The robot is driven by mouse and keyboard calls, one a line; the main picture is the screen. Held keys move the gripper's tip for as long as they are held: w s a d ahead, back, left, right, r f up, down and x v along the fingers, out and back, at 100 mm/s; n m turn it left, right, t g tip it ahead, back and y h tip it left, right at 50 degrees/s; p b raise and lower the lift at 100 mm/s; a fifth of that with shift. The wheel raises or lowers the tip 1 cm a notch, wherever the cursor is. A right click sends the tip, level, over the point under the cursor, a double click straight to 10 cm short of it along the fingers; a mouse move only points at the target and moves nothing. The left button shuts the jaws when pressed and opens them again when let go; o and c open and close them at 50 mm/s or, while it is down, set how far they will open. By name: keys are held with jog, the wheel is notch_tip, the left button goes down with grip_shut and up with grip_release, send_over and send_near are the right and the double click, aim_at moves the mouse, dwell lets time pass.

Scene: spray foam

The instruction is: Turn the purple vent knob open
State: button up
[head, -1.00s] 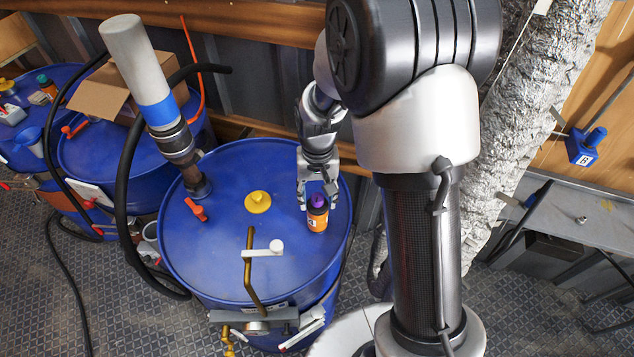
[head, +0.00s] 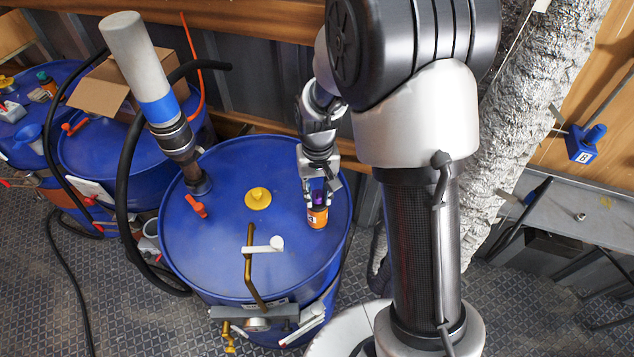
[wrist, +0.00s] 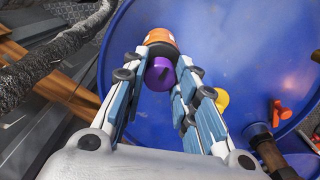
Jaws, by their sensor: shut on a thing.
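The purple vent knob (wrist: 160,74) sits on top of an orange base (wrist: 161,37) on the blue drum lid. In the head view the orange base (head: 317,217) stands upright at the lid's right side, and the knob (head: 318,198) is mostly hidden by my fingers. My gripper (head: 318,190) comes down on it from above. In the wrist view my gripper (wrist: 168,70) has its blue-padded fingers on either side of the knob, shut on it.
The blue drum (head: 255,268) also carries a yellow cap (head: 258,198), a red lever (head: 195,206), a brass pipe (head: 249,268) with a white handle, and a grey upright pump tube (head: 140,62). A black hose (head: 122,200) runs left of the drum. The lid's middle is mostly clear.

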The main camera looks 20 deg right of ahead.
aim_at(318, 194)
jog(key=o, duration=1)
jog(key=shift+o, duration=0.2)
notch_tip(318, 194, up, 12)
jog(key=shift+r, duration=0.1)
dwell(0.3)
jog(key=s+r+t+b, duration=0.1)
jog(key=s+r+t, duration=0.1)
jog(key=s, duration=0.8)
jog(key=s+r+n+t+b, duration=0.1)
jog(key=s+r, duration=0.3)
jog(key=s, duration=0.7)
jog(key=shift+r+t+b, duration=0.4)
jog(key=shift+t+b, duration=0.3)
jog(key=shift+t, duration=0.1)
